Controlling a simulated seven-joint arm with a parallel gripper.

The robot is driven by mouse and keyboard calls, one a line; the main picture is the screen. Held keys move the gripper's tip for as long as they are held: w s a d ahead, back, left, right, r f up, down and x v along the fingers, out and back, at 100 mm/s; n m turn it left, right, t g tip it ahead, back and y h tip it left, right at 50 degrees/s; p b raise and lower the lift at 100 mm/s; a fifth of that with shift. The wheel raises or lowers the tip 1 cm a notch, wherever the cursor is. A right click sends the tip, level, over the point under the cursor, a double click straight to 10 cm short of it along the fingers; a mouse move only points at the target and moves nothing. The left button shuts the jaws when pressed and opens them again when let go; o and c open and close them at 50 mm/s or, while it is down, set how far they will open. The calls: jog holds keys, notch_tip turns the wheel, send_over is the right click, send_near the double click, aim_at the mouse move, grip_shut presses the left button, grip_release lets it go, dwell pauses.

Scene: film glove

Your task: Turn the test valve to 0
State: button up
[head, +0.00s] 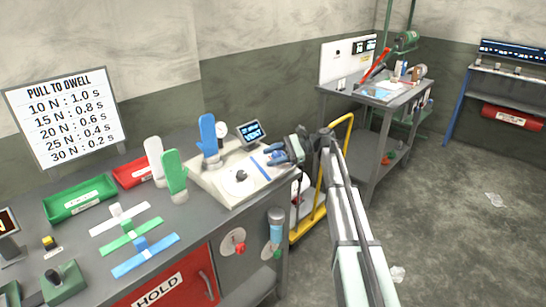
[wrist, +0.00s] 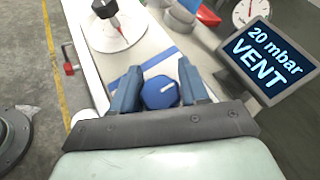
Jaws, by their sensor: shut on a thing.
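A round blue knob (wrist: 160,92) with a pale pointer mark sits on the white sloped panel (wrist: 150,48). No valve label is readable. My gripper (wrist: 161,88) is shut on this knob, one finger on each side. In the head view my gripper (head: 277,156) is at the panel's right end and hides the knob. A white dial (wrist: 112,22) with a black and red pointer knob lies farther along the panel; it also shows in the head view (head: 236,187). A small screen (wrist: 265,60) reads "20 mbar VENT".
A blue glove (head: 208,130) stands upright by a round gauge (head: 221,128) at the panel's back. A green glove (head: 174,170) and a white glove (head: 154,155) stand to its left. A yellow-railed cart (head: 322,185) stands just right of the bench.

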jog(key=o, duration=1)
jog(key=shift+c, duration=0.2)
jog(key=shift+d, duration=0.1)
jog(key=v, duration=1.3)
jog(key=shift+d, duration=0.25)
jog(key=shift+r, duration=0.1)
